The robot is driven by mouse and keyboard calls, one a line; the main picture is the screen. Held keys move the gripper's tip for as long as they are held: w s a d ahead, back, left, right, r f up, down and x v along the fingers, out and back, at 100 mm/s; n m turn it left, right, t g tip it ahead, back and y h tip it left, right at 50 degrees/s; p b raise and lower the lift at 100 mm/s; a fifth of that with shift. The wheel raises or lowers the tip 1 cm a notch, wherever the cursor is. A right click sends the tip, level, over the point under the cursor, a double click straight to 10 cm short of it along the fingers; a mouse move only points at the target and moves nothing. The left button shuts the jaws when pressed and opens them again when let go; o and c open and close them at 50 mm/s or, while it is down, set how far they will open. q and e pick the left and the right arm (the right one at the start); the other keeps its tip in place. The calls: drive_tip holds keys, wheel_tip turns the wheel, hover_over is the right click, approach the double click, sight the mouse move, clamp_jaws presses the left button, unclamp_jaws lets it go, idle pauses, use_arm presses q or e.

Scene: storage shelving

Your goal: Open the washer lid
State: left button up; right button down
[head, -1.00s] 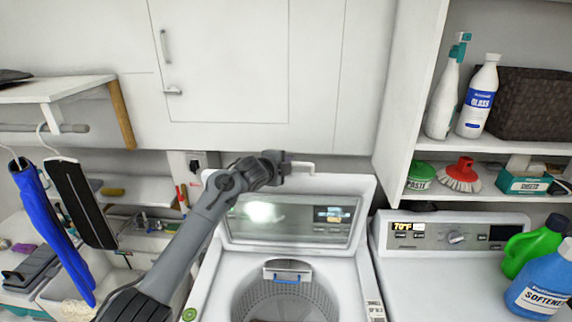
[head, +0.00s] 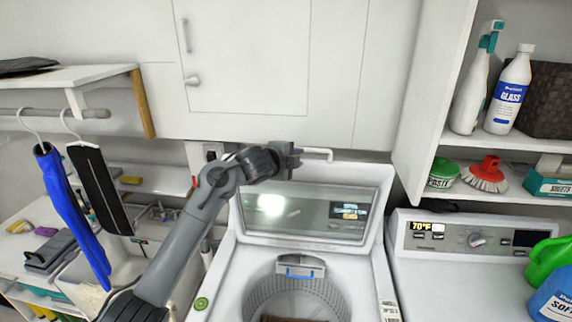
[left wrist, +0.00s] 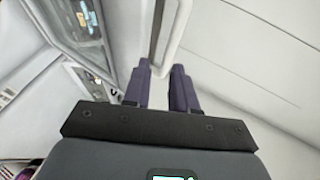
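The white washer (head: 222,290) stands at the centre, with its drum (head: 262,295) uncovered. Its lid (head: 380,205) stands raised at the back, with a reflective window facing me. A white bar handle (head: 318,152) shows at the lid's top edge. My left gripper (head: 298,158) is beside this handle at the lid's upper edge. In the left wrist view, the two purple fingers (left wrist: 160,75) are apart, with a white bar (left wrist: 172,35) running toward the gap between their tips. I cannot tell whether they touch it. My right gripper is not in view.
A second white machine (head: 430,275) stands at the right with green and blue bottles. Open shelving (head: 455,140) holds bottles and a brush (head: 487,175). A wall cabinet (head: 250,60) hangs above the lid.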

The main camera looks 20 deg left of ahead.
use_arm(q)
drive_tip(key=shift+b+v, duration=0.75)
drive_tip(key=shift+v, duration=1.95)
drive_tip(key=shift+c, duration=0.3)
